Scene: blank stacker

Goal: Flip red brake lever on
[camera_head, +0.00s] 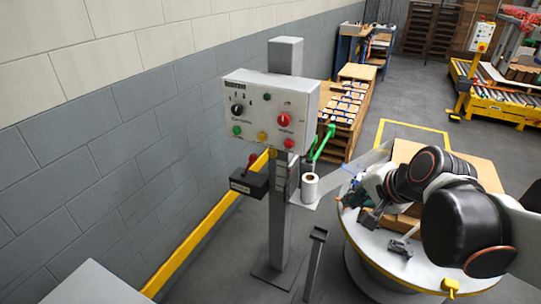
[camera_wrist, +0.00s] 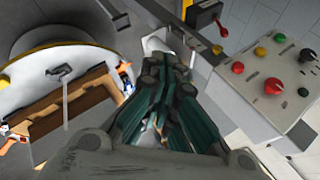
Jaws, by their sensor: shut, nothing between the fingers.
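The red brake lever is a small red knob (camera_head: 253,158) on a dark box (camera_head: 244,183) fixed to the grey post, below the control panel. In the wrist view the red knob (camera_wrist: 223,32) shows at the top, right of centre, on a short stem beside its dark box (camera_wrist: 205,14). My gripper (camera_head: 352,196) is above the round table, right of the post and well apart from the lever. In the wrist view my gripper (camera_wrist: 167,62) is shut and empty, with its fingers together. Whether the lever is on or off, I cannot tell.
The control panel (camera_head: 262,122) with several buttons and knobs tops the grey post (camera_head: 279,220). A white roll (camera_head: 310,187) sits on a small shelf between the post and my gripper. A yellow rail (camera_head: 200,232) runs along the wall.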

